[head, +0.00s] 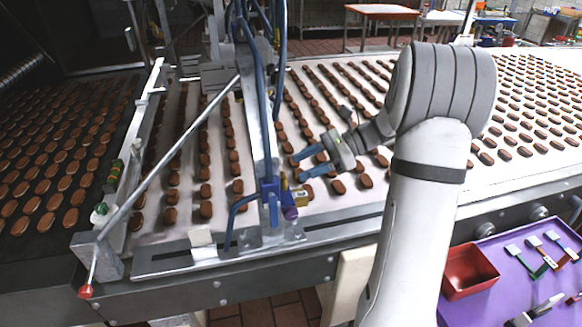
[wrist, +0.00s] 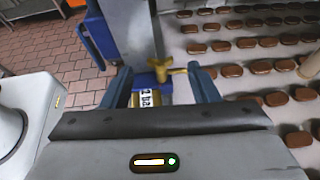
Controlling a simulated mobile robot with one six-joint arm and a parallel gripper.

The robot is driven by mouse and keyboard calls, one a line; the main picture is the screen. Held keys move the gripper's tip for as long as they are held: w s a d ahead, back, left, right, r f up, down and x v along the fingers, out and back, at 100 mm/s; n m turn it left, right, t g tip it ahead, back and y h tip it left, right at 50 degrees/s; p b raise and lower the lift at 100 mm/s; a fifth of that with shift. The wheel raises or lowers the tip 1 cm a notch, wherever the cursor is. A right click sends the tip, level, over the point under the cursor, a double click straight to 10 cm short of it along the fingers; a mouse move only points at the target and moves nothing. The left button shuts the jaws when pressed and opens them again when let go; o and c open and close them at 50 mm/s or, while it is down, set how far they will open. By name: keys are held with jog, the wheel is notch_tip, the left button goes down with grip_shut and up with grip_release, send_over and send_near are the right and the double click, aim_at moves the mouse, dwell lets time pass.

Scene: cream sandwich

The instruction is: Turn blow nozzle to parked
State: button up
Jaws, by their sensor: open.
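The blow nozzle (head: 285,186) is a small brass fitting on a blue block on the upright metal post at the belt's near edge. In the wrist view the brass nozzle (wrist: 163,71) shows between my fingertips, with a side arm pointing right. A white label (wrist: 146,98) reading roughly "2 bar" lies below it. My gripper (head: 299,166) is open and empty, its blue fingers pointing left, a little above and right of the nozzle. In the wrist view my gripper (wrist: 158,76) has a finger on each side of the nozzle; contact cannot be told.
Rows of chocolate-brown biscuits (head: 205,190) lie on the pale belt beneath. A slanted metal rod (head: 170,160) and blue hoses (head: 262,90) stand left of and above the nozzle. A purple tray (head: 510,308) with a red bin (head: 470,270) is at the lower right.

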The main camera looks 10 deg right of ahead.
aim_at(284, 174)
jog(key=x, duration=0.3)
jog(key=shift+a+f, duration=0.15)
jog(key=shift+a, duration=0.05)
jog(key=c, duration=1)
jog(key=shift+w+n+g+p, duration=0.1)
jog(key=shift+n+g+p, duration=0.25)
jog(key=shift+p, duration=0.3)
jog(key=shift+g, duration=0.25)
jog(key=o, duration=1)
